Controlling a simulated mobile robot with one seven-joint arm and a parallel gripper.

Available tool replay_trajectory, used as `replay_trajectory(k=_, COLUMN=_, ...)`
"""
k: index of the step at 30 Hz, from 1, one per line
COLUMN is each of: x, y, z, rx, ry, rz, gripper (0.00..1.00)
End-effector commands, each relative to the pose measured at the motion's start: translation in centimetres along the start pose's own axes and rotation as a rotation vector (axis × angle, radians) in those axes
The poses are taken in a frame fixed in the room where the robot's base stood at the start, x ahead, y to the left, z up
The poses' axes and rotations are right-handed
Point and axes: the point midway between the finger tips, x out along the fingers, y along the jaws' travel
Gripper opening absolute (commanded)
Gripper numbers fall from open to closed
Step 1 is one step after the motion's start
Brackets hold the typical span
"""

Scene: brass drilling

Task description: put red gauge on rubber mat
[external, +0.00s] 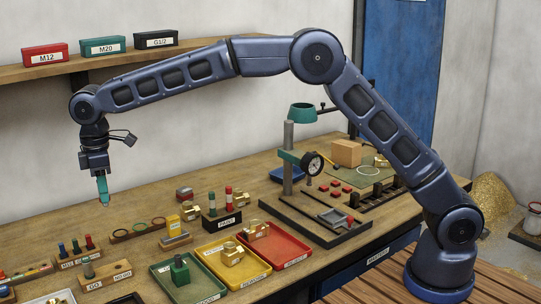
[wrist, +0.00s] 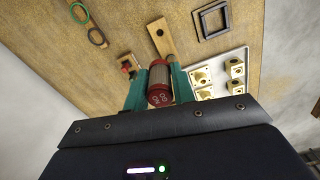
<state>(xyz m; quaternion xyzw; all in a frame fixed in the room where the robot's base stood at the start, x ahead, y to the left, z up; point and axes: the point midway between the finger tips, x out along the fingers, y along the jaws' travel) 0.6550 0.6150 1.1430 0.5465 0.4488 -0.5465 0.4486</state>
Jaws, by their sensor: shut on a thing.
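My gripper (external: 104,204) hangs pointing down above the back left part of the bench. Its teal fingers are shut on the red gauge (wrist: 158,84), a short cylinder with red ends and a grey knurled middle. In the wrist view the gauge lies between the fingertips (wrist: 159,90), its marked red end towards the camera. In the external view the fingers hide most or all of it. A flat dark green sheet (external: 343,177), which looks like the rubber mat, lies at the back right of the bench. A cardboard box stands on it.
The dial stand (external: 288,160) rises between my gripper and the green sheet. Red (external: 290,245), yellow (external: 210,252) and green (external: 165,268) trays line the front. A black block (external: 222,221) holds upright red and green plugs. A shelf (external: 130,63) hangs above.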

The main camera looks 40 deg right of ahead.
Motion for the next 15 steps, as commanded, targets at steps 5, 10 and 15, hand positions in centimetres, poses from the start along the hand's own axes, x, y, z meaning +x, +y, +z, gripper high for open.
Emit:
replay_trajectory(k=5, x=-0.2, y=0.0, z=0.0, rx=0.000, ry=0.000, rz=0.000, gripper=0.01)
replay_trajectory(k=10, x=-0.2, y=1.6, z=1.1, rx=0.025, ry=0.000, rz=-0.001, gripper=0.01)
replay_trajectory(k=15, x=-0.3, y=6.2, z=4.7, rx=0.100, ry=0.002, rz=-0.004, gripper=0.01)
